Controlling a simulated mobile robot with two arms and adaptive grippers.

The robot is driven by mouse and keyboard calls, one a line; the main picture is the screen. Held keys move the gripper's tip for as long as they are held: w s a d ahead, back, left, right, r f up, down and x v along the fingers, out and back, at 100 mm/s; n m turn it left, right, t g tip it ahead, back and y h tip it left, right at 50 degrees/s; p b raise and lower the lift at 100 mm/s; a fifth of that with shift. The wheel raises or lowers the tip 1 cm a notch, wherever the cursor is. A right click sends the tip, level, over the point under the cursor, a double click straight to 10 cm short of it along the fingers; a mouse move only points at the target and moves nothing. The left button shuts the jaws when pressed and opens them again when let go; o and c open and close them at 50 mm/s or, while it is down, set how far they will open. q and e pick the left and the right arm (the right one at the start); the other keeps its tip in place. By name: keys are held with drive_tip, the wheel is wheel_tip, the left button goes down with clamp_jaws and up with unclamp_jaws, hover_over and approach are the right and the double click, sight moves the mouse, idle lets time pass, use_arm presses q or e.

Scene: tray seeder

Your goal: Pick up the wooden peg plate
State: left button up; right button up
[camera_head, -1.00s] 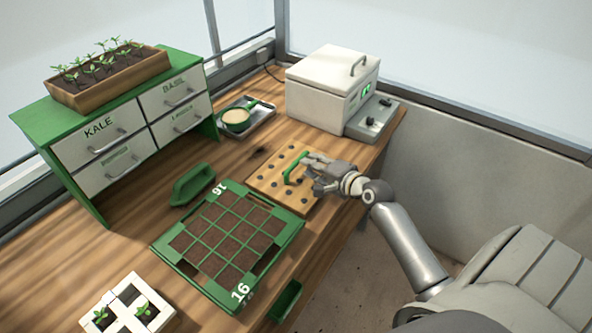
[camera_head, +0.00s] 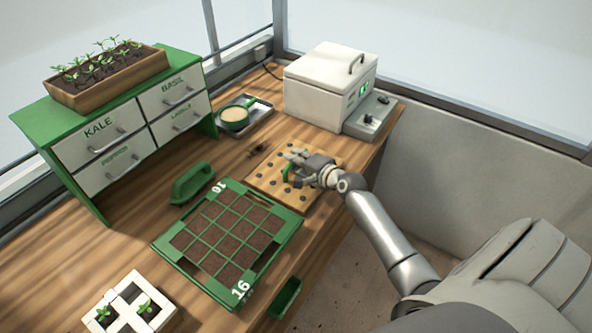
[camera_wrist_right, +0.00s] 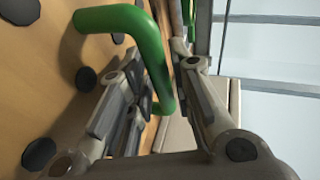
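The wooden peg plate (camera_head: 262,183) lies flat on the bench, a pale board with dark round spots and a green handle (camera_head: 286,173). My right gripper (camera_head: 297,162) is over the plate at the handle, partly hiding it. In the right wrist view, the green handle (camera_wrist_right: 150,55) passes between the two fingers (camera_wrist_right: 160,88), which stand apart on either side of it. Whether either finger touches the handle is hard to tell. My left gripper is not in view.
A green seed tray (camera_head: 292,243) with soil cells stands just left of the plate. Around it are a green hand tool (camera_head: 192,182), a metal tray (camera_head: 262,112) with a bowl (camera_head: 234,116), and a white machine (camera_head: 322,98) behind the plate.

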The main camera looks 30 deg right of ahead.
clamp_jaws()
drive_tip(key=shift+r, duration=0.1)
drive_tip(key=shift+r, duration=0.1)
